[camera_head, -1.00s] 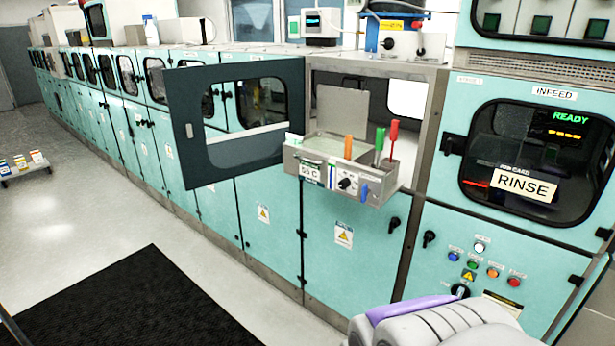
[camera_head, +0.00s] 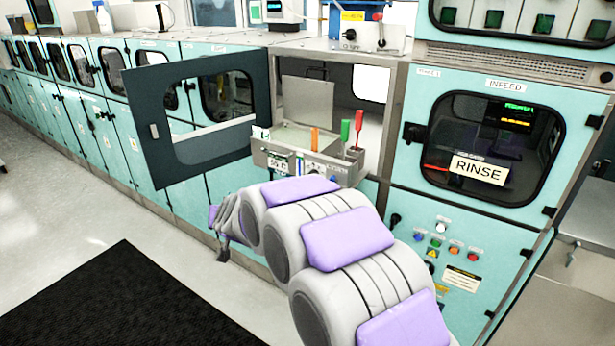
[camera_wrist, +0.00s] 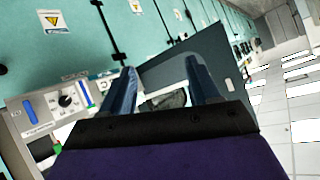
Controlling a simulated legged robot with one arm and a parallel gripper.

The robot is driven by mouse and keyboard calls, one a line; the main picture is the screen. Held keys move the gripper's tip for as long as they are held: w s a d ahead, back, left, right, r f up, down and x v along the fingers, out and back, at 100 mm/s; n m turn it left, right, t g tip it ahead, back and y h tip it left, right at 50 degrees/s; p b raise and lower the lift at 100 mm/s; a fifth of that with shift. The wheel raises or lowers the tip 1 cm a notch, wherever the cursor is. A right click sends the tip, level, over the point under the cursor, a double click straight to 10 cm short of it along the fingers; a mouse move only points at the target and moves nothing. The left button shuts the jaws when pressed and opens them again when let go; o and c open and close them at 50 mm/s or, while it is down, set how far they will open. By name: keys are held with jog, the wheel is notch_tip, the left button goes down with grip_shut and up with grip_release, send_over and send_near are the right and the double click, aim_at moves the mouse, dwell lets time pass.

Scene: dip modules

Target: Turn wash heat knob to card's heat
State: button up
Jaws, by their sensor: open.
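The wash module's steel tray (camera_head: 265,156) sticks out from the open bay, with a "55 C" card (camera_head: 278,166) at its front left. My arm covers part of the tray's front in the head view. The heat knob (camera_wrist: 65,100), black on a white panel, shows at the left of the wrist view, with a blue switch beside it. My gripper (camera_wrist: 162,80) is open and empty. In the wrist view its two dark blue fingers are spread, with the knob outside and left of them, not touching.
A dark windowed door (camera_head: 195,120) stands open left of the tray; it also shows beyond my fingers. Orange, green and red handles (camera_head: 359,118) rise from the tray. The "RINSE" card (camera_head: 479,169) is on the infeed window. The floor near the black mat (camera_head: 125,300) is clear.

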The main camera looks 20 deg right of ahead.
jog(key=w+d+f+m+t+h+p, duration=0.35)
jog(key=w+d+h, duration=0.35)
jog(key=w, duration=0.3)
jog(key=s+d+f+m+g+h+p, duration=0.2)
jog(key=s+d+f+m+g+h, duration=0.15)
jog(key=d+h, duration=0.5)
jog(key=b+x, duration=0.1)
jog(key=x, duration=1.6)
jog(key=shift+w+r+m, duration=0.3)
jog(key=shift+w, duration=0.05)
jog(key=shift+d, duration=0.15)
jog(key=shift+c, duration=0.2)
jog(key=shift+r, duration=0.1)
jog(key=c, duration=1)
